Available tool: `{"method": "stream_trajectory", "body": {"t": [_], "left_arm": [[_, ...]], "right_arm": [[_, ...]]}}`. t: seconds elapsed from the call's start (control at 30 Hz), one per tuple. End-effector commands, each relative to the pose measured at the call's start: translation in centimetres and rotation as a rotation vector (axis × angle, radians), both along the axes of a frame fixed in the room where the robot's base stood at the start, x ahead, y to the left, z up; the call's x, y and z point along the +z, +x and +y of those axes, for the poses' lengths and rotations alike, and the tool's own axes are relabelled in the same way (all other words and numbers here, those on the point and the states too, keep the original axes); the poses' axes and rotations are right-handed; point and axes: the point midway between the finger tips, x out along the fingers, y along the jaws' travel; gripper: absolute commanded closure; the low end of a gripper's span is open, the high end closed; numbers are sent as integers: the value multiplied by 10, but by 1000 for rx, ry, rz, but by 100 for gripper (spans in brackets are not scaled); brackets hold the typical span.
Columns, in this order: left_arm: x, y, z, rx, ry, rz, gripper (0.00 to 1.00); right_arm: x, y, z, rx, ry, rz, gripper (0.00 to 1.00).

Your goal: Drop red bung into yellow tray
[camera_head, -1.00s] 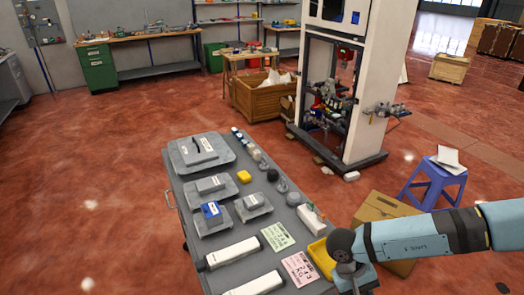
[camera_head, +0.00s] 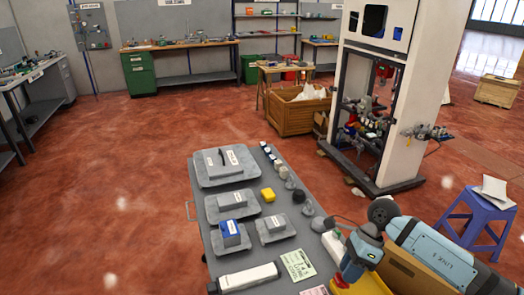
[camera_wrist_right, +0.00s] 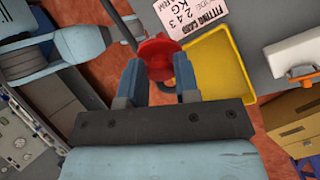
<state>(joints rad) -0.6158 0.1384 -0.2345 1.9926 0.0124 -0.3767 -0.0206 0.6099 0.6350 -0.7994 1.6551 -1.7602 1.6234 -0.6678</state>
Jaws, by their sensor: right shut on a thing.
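The red bung (camera_wrist_right: 155,55) is between the fingers of my right gripper (camera_wrist_right: 160,78), which is shut on it, in the right wrist view. The yellow tray (camera_wrist_right: 226,50) lies just right of the bung in that view, and its inside looks empty where it shows. In the head view, part of the tray (camera_head: 368,286) shows at the bottom edge, below my right wrist. My left gripper is in neither view.
Printed cards (camera_head: 298,265) lie near the tray. A cardboard box (camera_head: 405,270) and blue stool (camera_head: 470,222) stand right of the table.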

Motion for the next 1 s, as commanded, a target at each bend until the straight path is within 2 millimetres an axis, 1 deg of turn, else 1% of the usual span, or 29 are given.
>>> {"method": "stream_trajectory", "body": {"t": [0.03, 0.1, 0.2, 0.33, 0.47, 0.57, 1.0], "left_arm": [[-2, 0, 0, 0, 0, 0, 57], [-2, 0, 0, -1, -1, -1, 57], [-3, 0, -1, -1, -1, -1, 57], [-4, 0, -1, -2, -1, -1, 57], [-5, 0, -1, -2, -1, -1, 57], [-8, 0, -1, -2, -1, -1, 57], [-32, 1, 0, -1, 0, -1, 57]], "right_arm": [[-2, 2, -12, -96, 2, 3, 96], [-1, 7, -28, -225, 1, 2, 96], [1, 12, -47, -370, 1, 0, 96], [2, 15, -62, -476, 0, -1, 96], [0, 16, -67, -510, 0, -2, 96], [-6, 16, -67, -511, 0, -1, 96], [-54, 15, -67, -508, -1, 0, 96]]}}
